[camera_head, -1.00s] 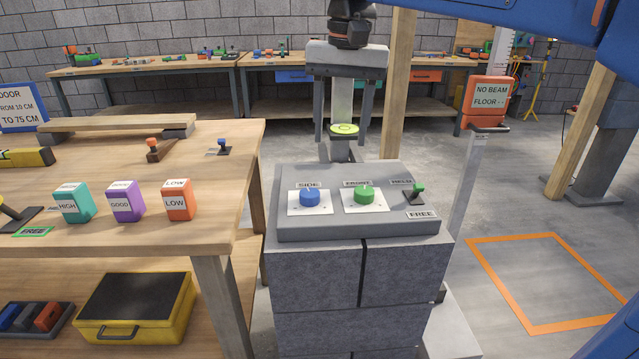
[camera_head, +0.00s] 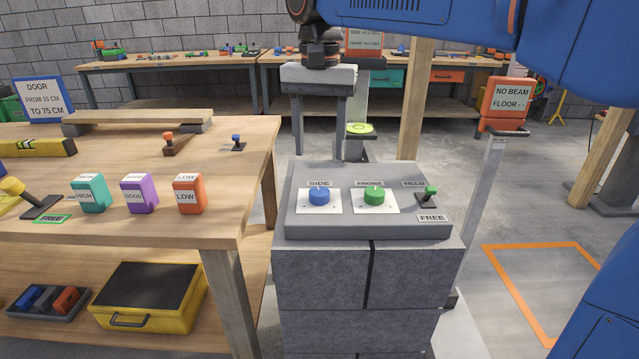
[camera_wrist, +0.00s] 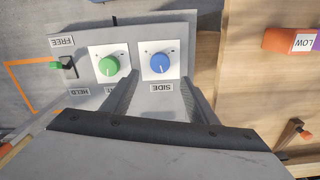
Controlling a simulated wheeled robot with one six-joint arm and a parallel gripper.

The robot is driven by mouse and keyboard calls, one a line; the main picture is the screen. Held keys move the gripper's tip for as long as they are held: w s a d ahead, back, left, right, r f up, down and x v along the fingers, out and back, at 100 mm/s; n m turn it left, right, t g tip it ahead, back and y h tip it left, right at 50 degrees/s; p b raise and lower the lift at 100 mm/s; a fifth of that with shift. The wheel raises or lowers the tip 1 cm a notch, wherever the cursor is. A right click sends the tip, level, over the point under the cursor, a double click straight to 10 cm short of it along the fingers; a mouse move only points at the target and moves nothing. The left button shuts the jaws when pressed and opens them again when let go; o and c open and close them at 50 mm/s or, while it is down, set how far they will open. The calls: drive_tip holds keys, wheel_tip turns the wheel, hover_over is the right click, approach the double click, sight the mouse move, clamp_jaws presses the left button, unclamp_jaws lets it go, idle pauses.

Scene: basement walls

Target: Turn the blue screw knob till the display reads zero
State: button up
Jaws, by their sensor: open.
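The blue knob (camera_head: 319,196), labelled SIDE, sits on a white plate on the left of a grey panel (camera_head: 300,230). It also shows between my fingers in the wrist view (camera_wrist: 160,63), with a pale pointer line. The green knob (camera_head: 374,195), labelled FRONT, is to its right. My gripper (camera_head: 318,152) is open and empty, pointing down above and apart from the blue knob; it shows in the wrist view too (camera_wrist: 160,80). A display (camera_head: 365,39) at the back has SIDE and FRONT lines; its figures are too small to read surely.
A small green lever (camera_head: 427,196) is at the panel's right, by HELD and FREE labels. A yellow-green disc (camera_head: 360,128) is behind the panel. A wooden table (camera_head: 230,215) with labelled blocks stands at left. Open floor lies at right.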

sight(319, 191)
wheel_tip(319, 191, down, 10)
drive_tip(key=shift+r, duration=0.15)
idle(0.4)
drive_tip(key=c, duration=1.1)
drive_tip(key=shift+o, duration=0.2)
drive_tip(key=shift+n, duration=0.4)
drive_tip(key=n, duration=1.1)
